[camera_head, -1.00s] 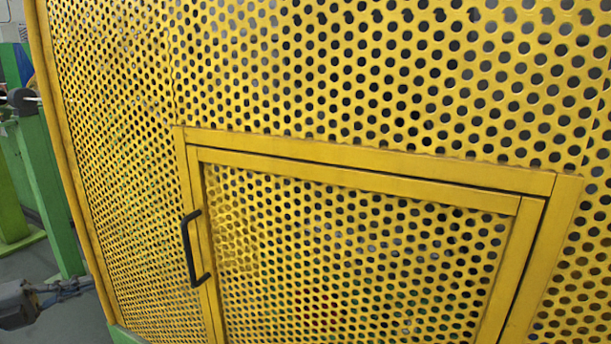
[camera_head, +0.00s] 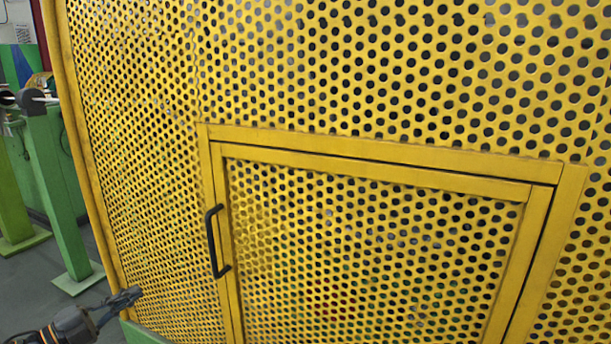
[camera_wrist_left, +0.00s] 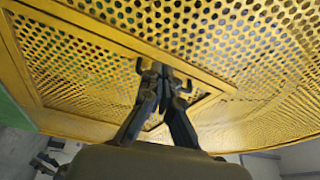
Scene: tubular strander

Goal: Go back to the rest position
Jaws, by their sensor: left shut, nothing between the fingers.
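My left gripper (camera_head: 126,297) shows at the lower left of the head view, in front of the lower left part of the yellow perforated guard and to the left of its door. Its fingers are together and hold nothing. In the left wrist view the closed fingers (camera_wrist_left: 163,72) point toward the yellow perforated panel (camera_wrist_left: 230,60). I cannot tell the exact gap to the panel. My right gripper is not in view.
A yellow perforated guard (camera_head: 120,150) fills most of the head view. Its framed door (camera_head: 380,250) is closed and has a black handle (camera_head: 216,241). Green posts (camera_head: 60,190) stand at the left above grey floor (camera_head: 35,283).

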